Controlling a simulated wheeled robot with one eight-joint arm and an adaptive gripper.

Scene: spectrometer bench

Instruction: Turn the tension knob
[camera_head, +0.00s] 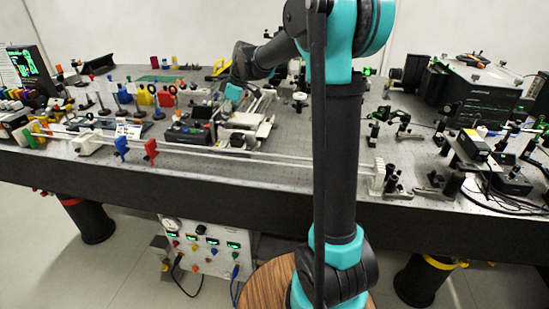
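I cannot pick out the tension knob for certain; no label on one is readable. Two long pale bands or rods run along the front of the bench, from a white block (90,143) at left to a white ridged part (378,176) behind my arm's right side. A dark box with small coloured controls (189,132) sits behind them. My arm rises in the middle and bends back left. My gripper (229,101) is small in view, low over the bench beside a pale metal mechanism (247,122); its fingers are not clear enough to show whether they are open.
Blue (121,147) and red (151,150) holders stand at the bands. Coloured optic mounts crowd the left. A large black instrument (482,92) and cabled boxes (509,180) fill the right. The bench's front edge (200,190) is dark; a white panel box (207,247) stands below.

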